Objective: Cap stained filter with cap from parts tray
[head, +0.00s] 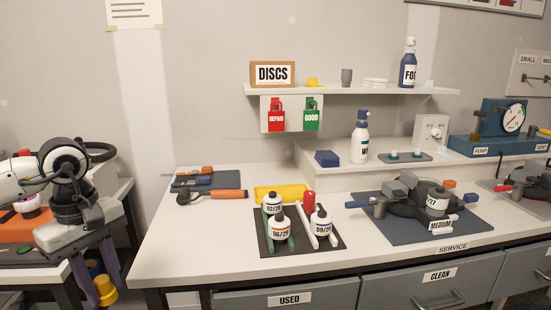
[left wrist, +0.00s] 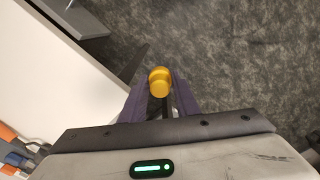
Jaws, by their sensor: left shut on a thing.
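My left gripper (head: 103,290) is shut on a yellow cap (head: 105,291), which hangs over the floor between the two benches. The cap also shows between the fingers in the left wrist view (left wrist: 159,82). White canisters with dated labels stand on a dark mat on the main bench: one at the back (head: 272,204), one in front (head: 279,228) and one at the right (head: 321,222). Another labelled canister (head: 437,200) sits in a dark fixture. I cannot tell which is the stained filter. A yellow tray (head: 282,193) lies behind the mat. My right gripper is out of view.
An orange-and-black device (head: 30,232) stands on the left bench, partly behind my arm. An orange-handled tool (head: 215,195) lies on the main bench. The bench's front left (head: 180,250) is clear. A shelf (head: 345,90) hangs above.

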